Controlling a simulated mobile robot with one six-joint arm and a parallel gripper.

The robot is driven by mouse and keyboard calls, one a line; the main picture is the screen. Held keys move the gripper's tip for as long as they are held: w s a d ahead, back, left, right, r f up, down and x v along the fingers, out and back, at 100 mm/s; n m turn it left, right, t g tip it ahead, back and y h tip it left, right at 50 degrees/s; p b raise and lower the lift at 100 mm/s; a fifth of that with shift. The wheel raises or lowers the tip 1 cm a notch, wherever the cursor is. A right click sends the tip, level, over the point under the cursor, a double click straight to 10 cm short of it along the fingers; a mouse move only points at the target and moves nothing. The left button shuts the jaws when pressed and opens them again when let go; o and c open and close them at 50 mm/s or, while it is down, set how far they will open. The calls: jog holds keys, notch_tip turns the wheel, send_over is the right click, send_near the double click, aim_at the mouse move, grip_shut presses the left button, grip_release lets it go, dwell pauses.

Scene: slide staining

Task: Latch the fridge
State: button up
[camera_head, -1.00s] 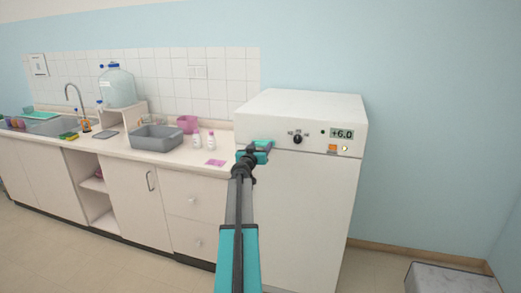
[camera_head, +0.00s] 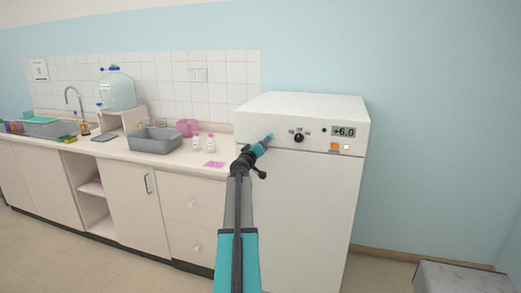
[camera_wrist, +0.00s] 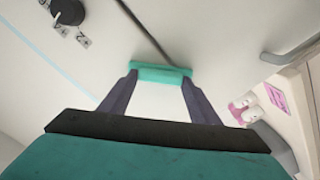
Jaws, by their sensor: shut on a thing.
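The white fridge (camera_head: 310,205) stands right of the counter, its front door flush along the dark seam under the control panel. The panel has a black dial (camera_head: 298,137) and a display reading +6.0. My gripper (camera_head: 265,144) is at the upper left of the fridge front, near that seam. In the wrist view, the two dark fingers close on the ends of a teal bar (camera_wrist: 160,74). The bar lies against or just in front of the fridge front, at the end of the seam. I cannot tell whether it is fixed to the fridge. My arm hides part of the door's left edge.
The counter to the left holds a grey basin (camera_head: 155,146), small bottles (camera_head: 197,144) and a pink item (camera_head: 214,164). A cabinet handle (camera_head: 147,183) sticks out below. A grey block (camera_head: 460,278) stands at the lower right.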

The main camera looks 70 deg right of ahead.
jog(key=n+b, duration=0.1)
jog(key=n, duration=0.8)
jog(key=shift+f, duration=0.15)
jog(key=shift+n, duration=0.4)
jog(key=o, duration=1)
jog(key=shift+w, duration=0.1)
jog(key=shift+o, duration=0.2)
jog(key=shift+a, duration=0.15)
jog(key=a+b, duration=0.2)
jog(key=a, duration=1.1)
jog(key=shift+s+a, duration=0.25)
jog(key=shift+s, duration=0.2)
